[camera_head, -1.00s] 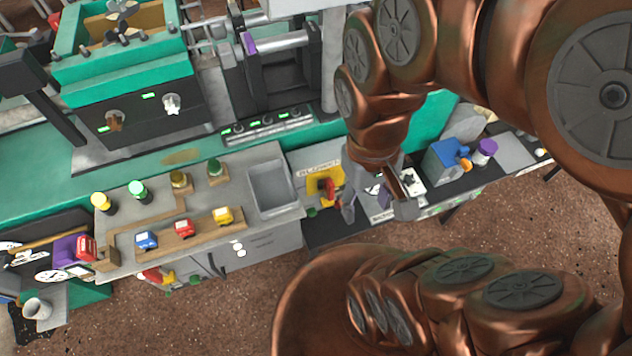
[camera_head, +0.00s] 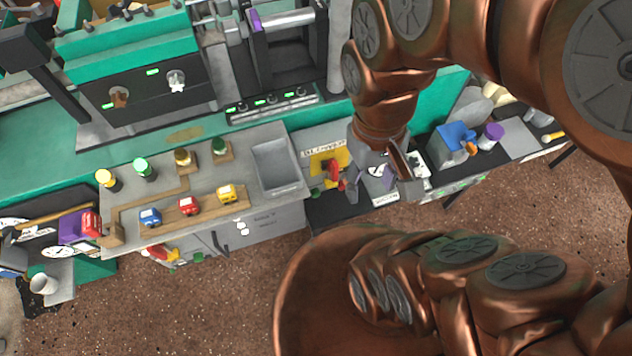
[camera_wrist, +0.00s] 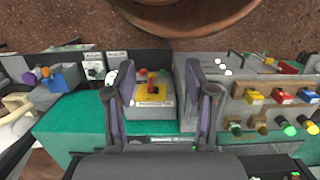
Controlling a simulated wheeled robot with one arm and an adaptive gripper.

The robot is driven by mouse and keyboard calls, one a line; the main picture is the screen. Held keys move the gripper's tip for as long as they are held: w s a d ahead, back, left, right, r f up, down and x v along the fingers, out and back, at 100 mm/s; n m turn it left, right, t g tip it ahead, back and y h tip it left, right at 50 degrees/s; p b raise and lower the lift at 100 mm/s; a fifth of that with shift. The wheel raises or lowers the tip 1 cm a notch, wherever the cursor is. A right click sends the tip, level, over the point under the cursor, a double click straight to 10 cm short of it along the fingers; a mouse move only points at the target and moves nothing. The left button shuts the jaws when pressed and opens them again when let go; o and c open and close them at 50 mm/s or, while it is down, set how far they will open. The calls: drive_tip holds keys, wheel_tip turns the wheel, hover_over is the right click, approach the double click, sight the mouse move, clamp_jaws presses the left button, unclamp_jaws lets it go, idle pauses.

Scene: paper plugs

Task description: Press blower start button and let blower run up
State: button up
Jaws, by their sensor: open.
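The blower station is a grey box with a yellow plate (camera_head: 340,156) and a partly readable label above it. A red part (camera_head: 333,172) stands on the plate, with small green and red parts near its lower edge. In the wrist view the yellow plate (camera_wrist: 139,88) and red part (camera_wrist: 153,87) show between my two fingers. Which part is the start button I cannot tell. My gripper (camera_head: 385,182) is open and empty, just right of the plate in the head view. Its fingers (camera_wrist: 160,82) stand apart in the wrist view; contact with the box is not visible.
A blue box (camera_head: 452,143) and a purple-topped jar (camera_head: 493,133) stand to the right. The green machine rises behind.

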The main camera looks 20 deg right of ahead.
drive_tip(key=shift+c, duration=0.2)
idle(0.3)
clamp_jaws()
idle(1.4)
